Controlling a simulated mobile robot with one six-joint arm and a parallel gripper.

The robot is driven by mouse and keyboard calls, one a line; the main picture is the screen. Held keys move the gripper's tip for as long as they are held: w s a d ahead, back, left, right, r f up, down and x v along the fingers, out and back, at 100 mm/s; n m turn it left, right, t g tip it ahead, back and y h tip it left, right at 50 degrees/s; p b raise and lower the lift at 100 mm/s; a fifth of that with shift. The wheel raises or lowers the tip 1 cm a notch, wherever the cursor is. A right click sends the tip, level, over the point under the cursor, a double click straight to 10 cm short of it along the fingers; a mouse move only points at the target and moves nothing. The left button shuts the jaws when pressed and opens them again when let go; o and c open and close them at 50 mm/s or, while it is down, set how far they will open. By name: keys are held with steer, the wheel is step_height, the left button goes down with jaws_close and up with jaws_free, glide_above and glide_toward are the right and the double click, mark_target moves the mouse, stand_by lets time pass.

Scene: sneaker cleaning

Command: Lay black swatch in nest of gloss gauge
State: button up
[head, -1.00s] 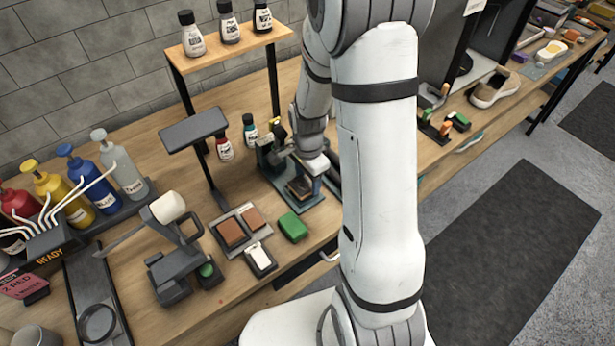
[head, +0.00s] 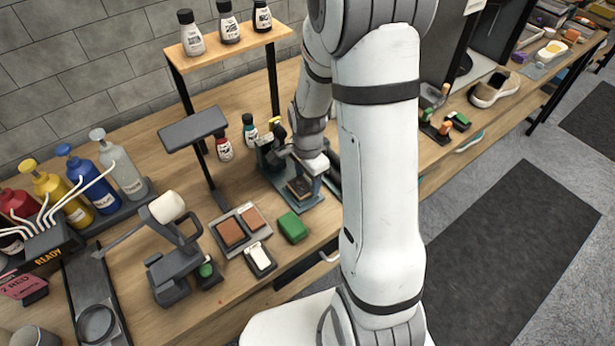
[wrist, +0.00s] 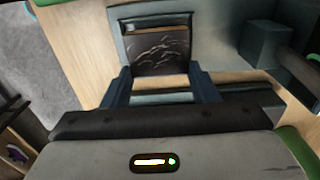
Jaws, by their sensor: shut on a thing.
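My arm hides the gauge's right side.
A green block (head: 293,228) lies in front of the gauge. A tray with brown swatches (head: 231,233) and a white-topped piece (head: 260,258) are to its left. Small bottles (head: 224,147) and a shelf post stand behind. Bench edge is close in front.

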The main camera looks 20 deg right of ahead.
steer(key=shift+f+b, duration=0.45)
steer(key=shift+f, duration=0.05)
steer(key=shift+r, duration=0.2)
steer(key=shift+r+p, duration=0.35)
steer(key=shift+f+b, duration=0.5)
steer(key=shift+b, duration=0.25)
stand_by(1.6)
steer(key=shift+r, duration=0.15)
steer(key=shift+r+p, duration=0.3)
steer(key=shift+r, duration=0.05)
stand_by(1.9)
